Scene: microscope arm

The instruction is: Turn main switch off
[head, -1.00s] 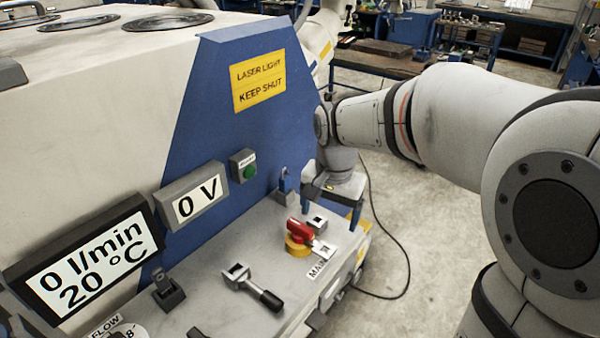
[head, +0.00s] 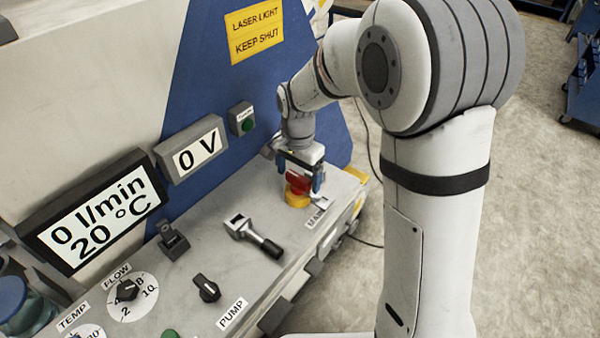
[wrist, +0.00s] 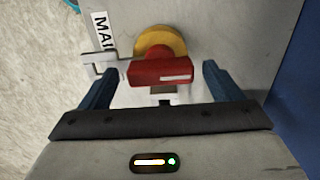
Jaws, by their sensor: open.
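The main switch has a red handle (head: 298,184) on a yellow round base (head: 296,200) on the grey panel, beside a partly covered "MAIN" label (head: 317,216). In the wrist view the red handle (wrist: 160,70) lies across the lower part of the yellow base (wrist: 160,40), with a white line near its right end. My gripper (head: 302,180) is above the switch, pointing down. In the wrist view my gripper (wrist: 155,88) is open, its blue fingers on either side of the handle with gaps, not clearly touching it.
A metal hasp (wrist: 98,60) sits beside the base in the wrist view. A black-handled lever (head: 255,238), a pump knob (head: 206,288) and a flow knob (head: 128,290) stand along the panel. Displays read 0 V (head: 197,152) and 0 l/min, 20 °C (head: 95,210). The blue wall rises behind the switch.

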